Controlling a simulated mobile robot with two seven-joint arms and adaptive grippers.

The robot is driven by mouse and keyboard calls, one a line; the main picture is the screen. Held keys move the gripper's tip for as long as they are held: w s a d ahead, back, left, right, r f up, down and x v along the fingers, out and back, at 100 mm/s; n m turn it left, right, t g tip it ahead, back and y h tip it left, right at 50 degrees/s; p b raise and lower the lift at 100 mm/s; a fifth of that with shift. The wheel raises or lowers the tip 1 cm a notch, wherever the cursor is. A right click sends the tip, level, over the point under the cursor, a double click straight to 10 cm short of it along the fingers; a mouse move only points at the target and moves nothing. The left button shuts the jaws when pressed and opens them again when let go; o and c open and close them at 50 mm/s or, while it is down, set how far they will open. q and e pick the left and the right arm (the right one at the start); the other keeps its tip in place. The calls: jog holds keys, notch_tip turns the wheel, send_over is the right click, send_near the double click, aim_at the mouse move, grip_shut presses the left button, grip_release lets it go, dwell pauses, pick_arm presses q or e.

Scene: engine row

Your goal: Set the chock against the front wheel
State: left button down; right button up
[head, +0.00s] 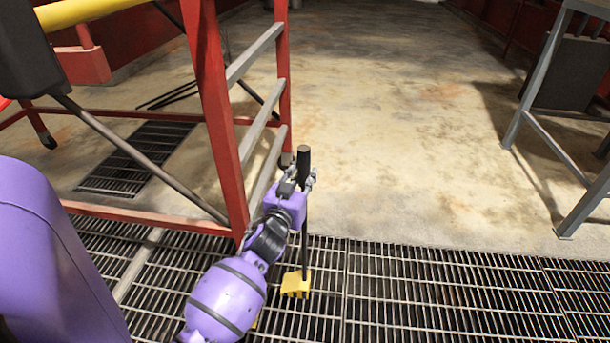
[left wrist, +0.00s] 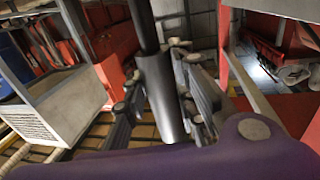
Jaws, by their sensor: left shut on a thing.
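The chock is a yellow block (head: 296,284) at the lower end of a long dark upright handle (head: 304,240). It shows over the floor grating, and I cannot tell whether it touches it. My left gripper (head: 301,184) is shut around the upper part of the handle. The left wrist view shows the dark handle (left wrist: 160,95) between the fingers (left wrist: 158,108); the yellow block is not clear there. A small dark wheel (head: 285,160) shows at the foot of the red frame, just behind the gripper and partly hidden. Another wheel (head: 47,140) is farther left. My right gripper is not in view.
A red frame with grey rungs (head: 222,120) stands close to the left of my arm. Grating (head: 430,290) covers the near floor. Concrete floor (head: 390,130) is clear beyond. A grey metal stand (head: 535,130) is at right.

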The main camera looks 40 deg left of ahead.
pick_arm(q)
jog(key=shift+s+a+r+p, duration=0.3)
jog(key=shift+s+a, duration=0.15)
jog(key=shift+a, duration=0.35)
jog(key=shift+s+a+r+p, duration=0.25)
jog(key=shift+s+a, duration=0.2)
jog(key=shift+a, duration=0.3)
dwell(1.1)
dwell(0.5)
jog(key=c, duration=1.5)
grip_release()
jog(key=shift+f, duration=0.1)
jog(key=shift+o, duration=0.7)
jog(key=shift+s+f, duration=0.1)
jog(key=shift+f, duration=0.15)
